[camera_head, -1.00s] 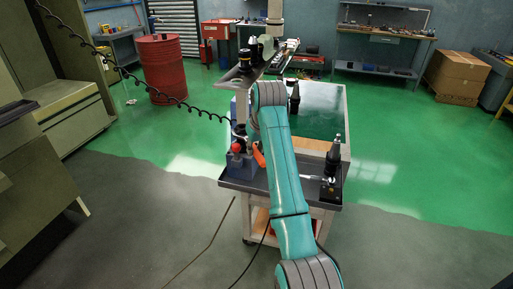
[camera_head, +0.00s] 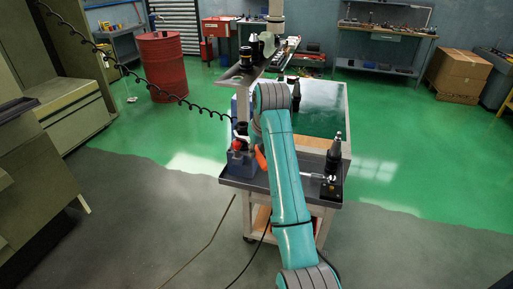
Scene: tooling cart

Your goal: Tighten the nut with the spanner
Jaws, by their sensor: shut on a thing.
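A thin silver bar, which looks like the spanner (camera_head: 313,176), lies at the front right of the cart top (camera_head: 237,184). Its left end is hidden behind my teal arm. Its right end reaches toward a small black block (camera_head: 329,189), beside a dark upright tool holder (camera_head: 334,157). I cannot make out the nut at this size. My arm crosses the middle of the cart, and my gripper is hidden behind it, so its hold does not show.
A blue-grey block with a red knob (camera_head: 238,147) and an orange item (camera_head: 260,157) stand left of my arm. A post with a shelf (camera_head: 241,77) rises behind. A coiled black cable (camera_head: 175,98) hangs at left. The green floor right of the cart is clear.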

